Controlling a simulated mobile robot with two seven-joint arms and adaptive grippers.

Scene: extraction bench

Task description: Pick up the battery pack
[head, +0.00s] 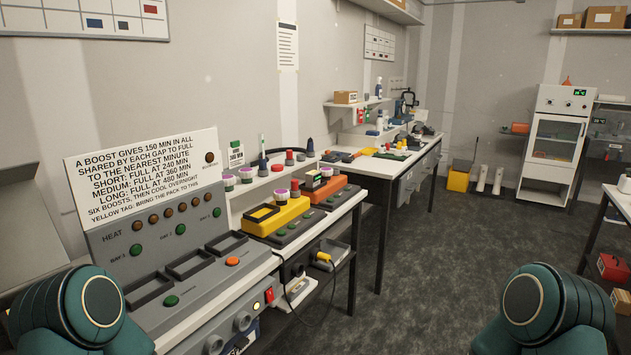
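No single object can be told for sure as the battery pack. A yellow block (277,216) with a dark recessed top sits on a grey unit on the bench, right of the heat panel. An orange block (325,190) sits on a similar unit just behind it. Small purple-topped round pots stand close by these blocks. Parts of my two arms show at the bottom left and bottom right corners, well apart from the blocks. Neither of my grippers is in the picture.
A grey heat panel (150,235) with a text sign (143,178) and three dark-rimmed bays (190,264) stands at the left. A second bench (385,165) with tools is beyond. A white cabinet (553,140) stands at the back right. The dark floor (430,260) is clear between.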

